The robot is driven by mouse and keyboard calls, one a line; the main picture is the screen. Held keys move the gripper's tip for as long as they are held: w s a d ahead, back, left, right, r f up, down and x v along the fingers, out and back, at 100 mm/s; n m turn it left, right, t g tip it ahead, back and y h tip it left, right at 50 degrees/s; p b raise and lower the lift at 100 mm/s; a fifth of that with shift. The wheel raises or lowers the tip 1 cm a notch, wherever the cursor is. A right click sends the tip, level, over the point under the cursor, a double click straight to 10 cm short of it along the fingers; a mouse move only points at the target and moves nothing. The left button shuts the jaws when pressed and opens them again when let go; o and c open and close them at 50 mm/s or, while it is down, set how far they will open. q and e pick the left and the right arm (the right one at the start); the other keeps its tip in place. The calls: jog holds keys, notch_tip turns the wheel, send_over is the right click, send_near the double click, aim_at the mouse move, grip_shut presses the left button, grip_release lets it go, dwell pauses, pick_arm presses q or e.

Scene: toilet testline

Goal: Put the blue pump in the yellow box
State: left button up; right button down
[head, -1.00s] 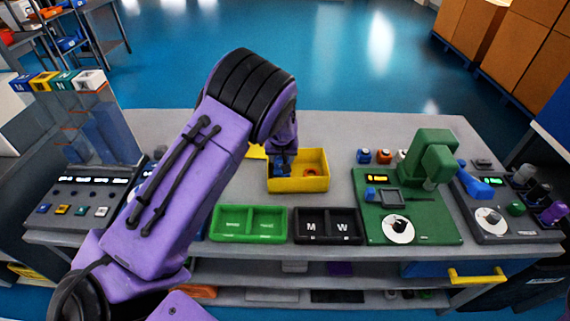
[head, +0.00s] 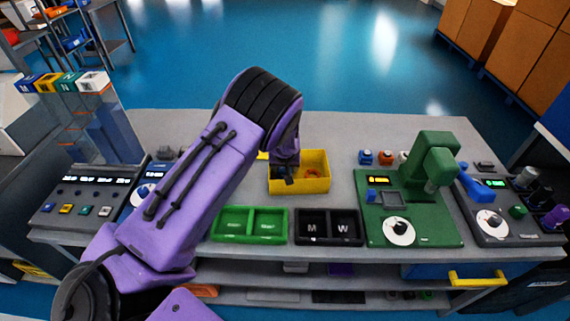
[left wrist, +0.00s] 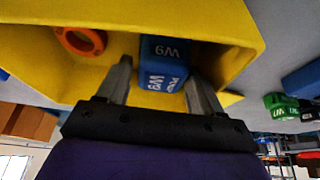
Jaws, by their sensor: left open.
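The yellow box (head: 315,185) stands on the table, behind the green and black trays. My left gripper (head: 286,176) reaches down into its left part. In the left wrist view, the blue pump (left wrist: 164,62), with white lettering, is inside the yellow box (left wrist: 215,28). It sits between the two spread fingers of my left gripper (left wrist: 158,72), which is open. I cannot tell whether a finger touches it. In the head view the pump is hidden by the gripper and box wall. My right gripper is not in view.
An orange ring (head: 313,174) lies in the box, right of the gripper. A green tray (head: 250,238) and black tray (head: 328,240) stand in front. A green machine (head: 410,205) stands to the right.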

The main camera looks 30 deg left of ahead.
pick_arm(q)
jog(key=b+v, duration=0.1)
jog(key=v, duration=1.1)
jog(key=shift+b, duration=0.35)
jog(key=shift+w+r, duration=0.1)
jog(key=shift+w, duration=0.05)
